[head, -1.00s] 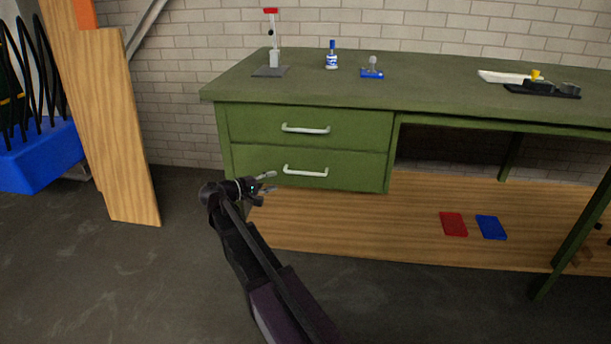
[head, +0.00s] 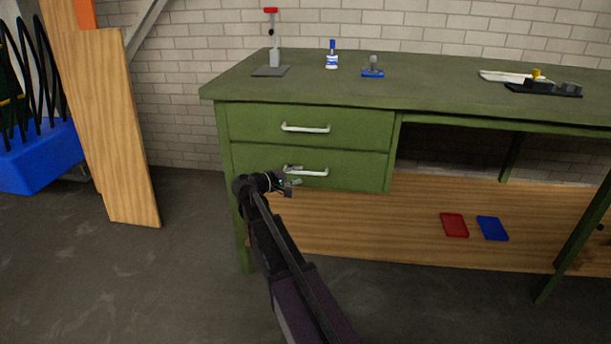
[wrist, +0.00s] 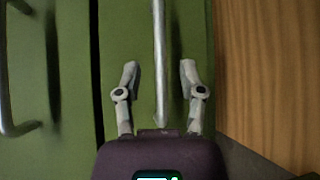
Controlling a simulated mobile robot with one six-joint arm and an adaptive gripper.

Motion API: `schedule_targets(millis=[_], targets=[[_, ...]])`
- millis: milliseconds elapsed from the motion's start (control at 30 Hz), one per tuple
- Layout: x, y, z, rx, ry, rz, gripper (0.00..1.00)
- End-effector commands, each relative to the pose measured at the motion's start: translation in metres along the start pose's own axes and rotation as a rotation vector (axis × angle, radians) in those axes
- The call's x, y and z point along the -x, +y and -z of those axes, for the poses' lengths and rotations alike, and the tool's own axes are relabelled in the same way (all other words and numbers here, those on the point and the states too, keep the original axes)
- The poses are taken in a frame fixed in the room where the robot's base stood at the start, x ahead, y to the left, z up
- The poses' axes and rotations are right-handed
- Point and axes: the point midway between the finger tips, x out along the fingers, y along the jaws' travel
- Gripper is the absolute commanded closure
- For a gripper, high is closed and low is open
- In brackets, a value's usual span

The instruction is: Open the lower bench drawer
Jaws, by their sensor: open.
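The lower bench drawer (head: 350,170) is a green front below the upper drawer (head: 250,123), and both look shut. Its pale bar handle (head: 315,173) runs sideways across the front. My gripper (head: 298,175) is at the left end of this handle in the head view. In the wrist view my gripper (wrist: 158,75) is open, with one finger on each side of the lower handle (wrist: 159,50). The handle bar lies between the fingers, and neither finger visibly touches it. The upper handle (wrist: 8,100) shows at the left edge of the wrist view.
The green bench top (head: 440,85) carries a stand (head: 272,60), a bottle (head: 332,58) and a blue-based tool (head: 372,70). A red panel (head: 454,225) and a blue panel (head: 492,228) are low at right. Wooden boards (head: 120,130) lean at left. The floor in front is open.

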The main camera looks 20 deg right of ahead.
Motion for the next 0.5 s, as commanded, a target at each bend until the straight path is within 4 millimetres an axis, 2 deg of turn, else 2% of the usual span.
schedule_targets(millis=[200, 500], targets=[[-0.028, -0.001, 0.001, 0.0, -0.001, 0.0, 0.49], [-0.041, 0.0, 0.0, 0.0, 0.0, 0.0, 0.49]])
